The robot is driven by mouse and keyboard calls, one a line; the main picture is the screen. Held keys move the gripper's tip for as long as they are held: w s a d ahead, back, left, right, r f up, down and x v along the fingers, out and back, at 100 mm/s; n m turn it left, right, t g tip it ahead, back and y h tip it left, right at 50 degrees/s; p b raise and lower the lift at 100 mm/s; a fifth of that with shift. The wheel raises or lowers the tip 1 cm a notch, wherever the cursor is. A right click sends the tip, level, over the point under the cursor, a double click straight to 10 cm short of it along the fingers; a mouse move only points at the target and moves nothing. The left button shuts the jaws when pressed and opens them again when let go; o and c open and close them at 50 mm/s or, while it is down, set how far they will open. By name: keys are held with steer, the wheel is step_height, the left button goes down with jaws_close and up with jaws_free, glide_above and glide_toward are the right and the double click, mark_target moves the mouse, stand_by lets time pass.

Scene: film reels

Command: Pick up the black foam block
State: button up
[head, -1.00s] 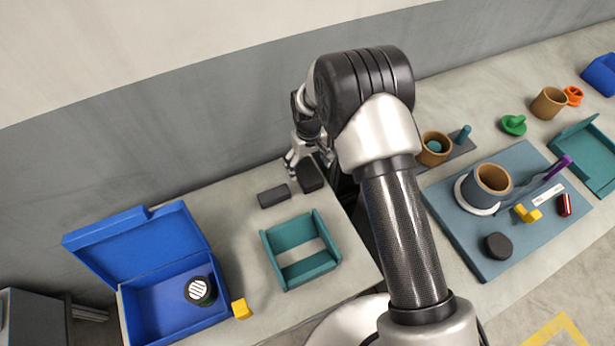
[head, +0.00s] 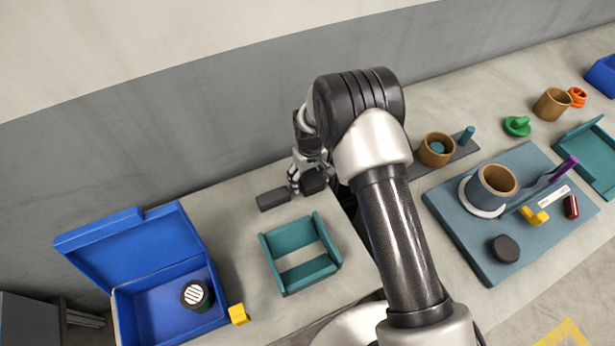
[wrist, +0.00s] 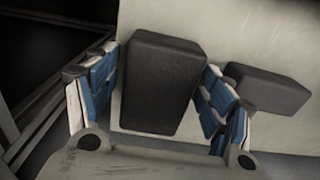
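Two dark foam blocks lie on the left bench. One black foam block (wrist: 162,85) stands between my gripper's fingers in the wrist view; in the head view this block (head: 314,181) is partly hidden by the fingers. My gripper (head: 305,177) is over it, with blue-padded fingers on either side (wrist: 162,88). The right pad is very near or touching the block, and a narrow gap shows at the left pad. The other dark block (head: 273,199) lies just left of the gripper; it also shows right of the right finger in the wrist view (wrist: 268,88).
A teal open frame (head: 335,262) sits in front of the blocks. A blue open box (head: 130,250) with a round striped-top item (head: 196,295) stands left, beside a yellow block (head: 238,314). A right-hand bench holds a blue-grey board (head: 450,215). A wall rises behind.

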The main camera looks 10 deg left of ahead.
steer(key=c, duration=0.7)
